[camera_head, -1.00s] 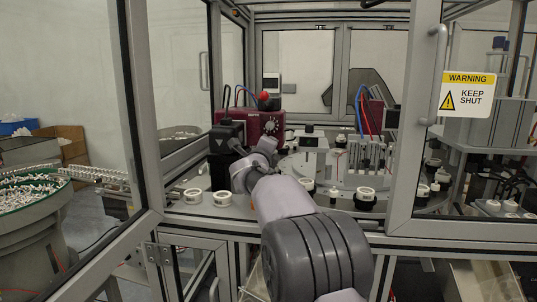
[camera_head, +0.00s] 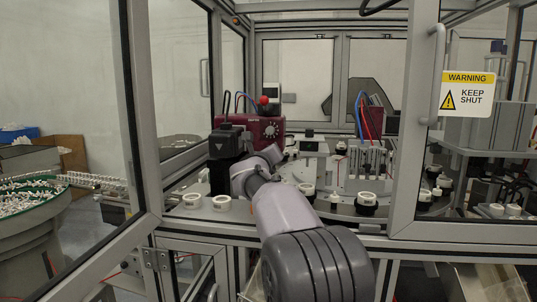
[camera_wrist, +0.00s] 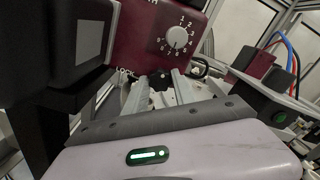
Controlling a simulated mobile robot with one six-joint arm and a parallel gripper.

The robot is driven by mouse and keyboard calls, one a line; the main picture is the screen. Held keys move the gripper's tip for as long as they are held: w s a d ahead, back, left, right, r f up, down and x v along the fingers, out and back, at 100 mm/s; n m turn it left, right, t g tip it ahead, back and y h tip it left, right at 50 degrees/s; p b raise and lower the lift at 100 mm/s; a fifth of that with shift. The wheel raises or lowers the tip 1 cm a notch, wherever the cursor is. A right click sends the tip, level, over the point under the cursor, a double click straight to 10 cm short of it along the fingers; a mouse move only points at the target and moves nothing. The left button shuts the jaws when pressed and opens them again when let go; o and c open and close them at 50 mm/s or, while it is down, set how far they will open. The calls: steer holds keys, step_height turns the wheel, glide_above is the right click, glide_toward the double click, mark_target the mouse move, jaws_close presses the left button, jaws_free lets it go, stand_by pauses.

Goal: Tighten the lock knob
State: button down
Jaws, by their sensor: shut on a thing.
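The lock knob (camera_wrist: 160,81) is a small black knob under the maroon box, right of the word LOCK in the wrist view. My gripper (camera_wrist: 158,86) has its two grey fingers on either side of it and is shut on it. The knob's lower part is hidden by the gripper body. The maroon box (camera_wrist: 138,28) carries a white numbered dial (camera_wrist: 178,38) above the knob. In the head view the maroon box (camera_head: 252,128) stands inside the cell, and my wrist hides the knob and fingertips.
A black unit (camera_head: 226,142) stands close left of my wrist. White ring parts (camera_head: 221,203) sit on the cell's front deck. A door frame with a warning sign (camera_head: 467,94) stands at right, and a bowl feeder (camera_head: 30,205) at left, outside the cell.

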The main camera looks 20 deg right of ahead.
stand_by(0.4)
steer(key=c, duration=1)
jaws_free()
steer(key=shift+c, duration=0.2)
steer(key=v, duration=1.7)
steer(key=shift+s+a+p, duration=0.15)
steer(key=shift+p, duration=0.15)
steer(key=shift+a, duration=0.1)
